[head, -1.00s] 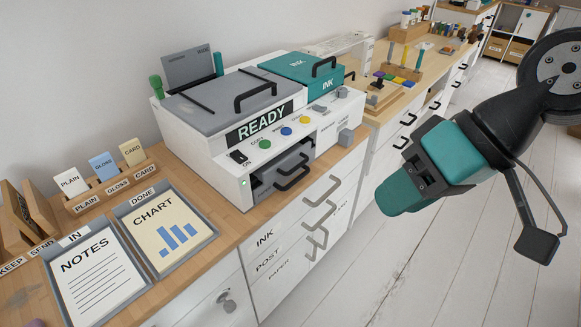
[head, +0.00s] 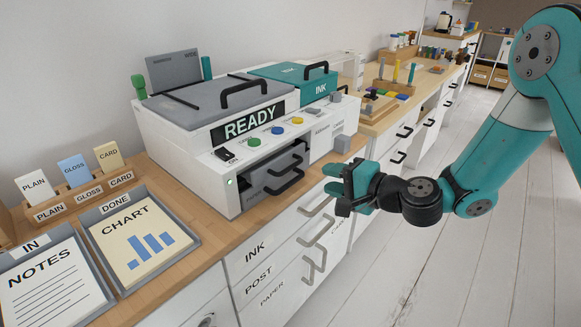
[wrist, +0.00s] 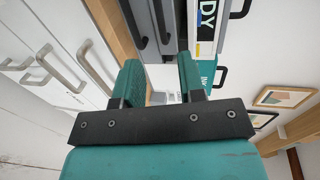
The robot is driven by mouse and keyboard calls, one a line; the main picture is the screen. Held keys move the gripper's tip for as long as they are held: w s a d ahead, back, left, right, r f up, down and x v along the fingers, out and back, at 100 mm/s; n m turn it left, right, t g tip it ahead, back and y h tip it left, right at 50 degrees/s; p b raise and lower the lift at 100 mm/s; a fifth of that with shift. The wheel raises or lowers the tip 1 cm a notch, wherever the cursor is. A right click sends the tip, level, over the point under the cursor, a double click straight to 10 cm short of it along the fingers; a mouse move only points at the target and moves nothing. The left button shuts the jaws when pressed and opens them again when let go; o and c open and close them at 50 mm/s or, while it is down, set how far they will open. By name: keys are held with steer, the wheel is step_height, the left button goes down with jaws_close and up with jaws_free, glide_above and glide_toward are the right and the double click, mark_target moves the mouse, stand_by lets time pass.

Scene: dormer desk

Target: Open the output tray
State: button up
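The white printer (head: 190,150) stands on the wooden desk with a READY display. Two dark grey trays with black bar handles sit one above the other in its front opening: the upper tray (head: 272,166) and the lower tray (head: 262,190). Both look pushed in; I cannot read which is the output tray. My gripper (head: 331,181) is right of the trays, in front of the desk edge, apart from the handles. In the wrist view my gripper (wrist: 160,68) has its two teal fingers spread with nothing between them. The dark tray handles (wrist: 157,22) show beyond the fingertips.
White drawers labelled INK, POST and PAPER with grey handles (head: 314,235) lie below the trays, near my gripper. A DONE tray (head: 196,238) and an IN tray (head: 108,300) lie left on the desk. A teal INK lid (head: 285,72) is on the printer. The floor at right is clear.

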mark_target(292, 168)
steer(key=p+x, duration=0.1)
steer(key=x, duration=1.1)
steer(key=shift+w+a, duration=0.1)
steer(key=shift+a, duration=0.1)
steer(key=shift+c, duration=0.2)
jaws_close()
